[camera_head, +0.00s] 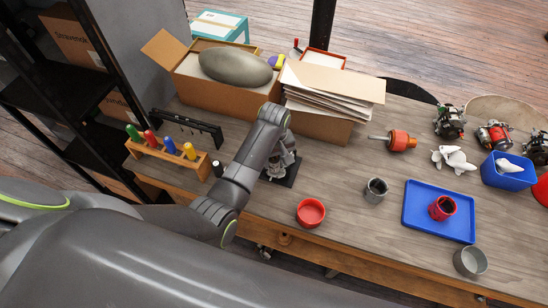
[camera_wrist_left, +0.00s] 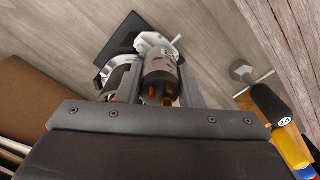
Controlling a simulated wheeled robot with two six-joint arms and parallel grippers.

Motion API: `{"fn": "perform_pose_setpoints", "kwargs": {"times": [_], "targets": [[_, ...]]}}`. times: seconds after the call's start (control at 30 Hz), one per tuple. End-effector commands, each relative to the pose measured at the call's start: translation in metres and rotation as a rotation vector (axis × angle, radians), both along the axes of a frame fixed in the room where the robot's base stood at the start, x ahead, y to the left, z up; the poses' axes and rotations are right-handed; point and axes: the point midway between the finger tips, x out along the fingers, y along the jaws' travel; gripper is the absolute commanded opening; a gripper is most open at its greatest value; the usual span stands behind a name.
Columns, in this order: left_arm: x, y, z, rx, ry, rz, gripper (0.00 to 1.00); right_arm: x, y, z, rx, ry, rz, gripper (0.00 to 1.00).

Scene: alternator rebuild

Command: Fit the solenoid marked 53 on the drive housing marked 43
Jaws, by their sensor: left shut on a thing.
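My left gripper (camera_head: 281,148) reaches down over a black plate (camera_head: 290,180) on the workbench. In the left wrist view the gripper (camera_wrist_left: 160,84) is shut on a dark metal cylinder with copper-coloured terminals, which looks like the solenoid (camera_wrist_left: 158,68). A silvery cast part, which looks like the drive housing (camera_wrist_left: 118,74), stands on the black plate (camera_wrist_left: 122,36) right beside the cylinder. The housing (camera_head: 284,158) is partly hidden by my arm in the head view. I cannot tell whether the solenoid touches it. No marks 53 or 43 are readable. My right gripper is not in view.
A wooden rack (camera_head: 172,160) of coloured handles stands left, near a black bracket (camera_head: 187,127). Cardboard boxes (camera_head: 225,93) stand behind. Right are a red bowl (camera_head: 311,212), a grey cup (camera_head: 376,190), a blue tray (camera_head: 420,221) and several machine units (camera_head: 494,135).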

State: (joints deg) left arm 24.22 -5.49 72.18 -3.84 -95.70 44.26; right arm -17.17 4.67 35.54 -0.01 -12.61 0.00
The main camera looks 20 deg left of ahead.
Motion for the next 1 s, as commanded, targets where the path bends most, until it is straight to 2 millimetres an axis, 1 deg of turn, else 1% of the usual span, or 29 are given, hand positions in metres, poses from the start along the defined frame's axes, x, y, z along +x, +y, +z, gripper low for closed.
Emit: {"fn": "perform_pose_setpoints", "kwargs": {"times": [0.2,1.0], "targets": [[0.0005,0.0000,-0.0074,0.000,-0.002,0.000,0.00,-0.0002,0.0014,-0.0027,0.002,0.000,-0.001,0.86],[0.0007,-0.0001,-0.0112,0.000,-0.003,0.000,0.00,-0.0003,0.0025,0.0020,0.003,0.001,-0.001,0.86]]}}
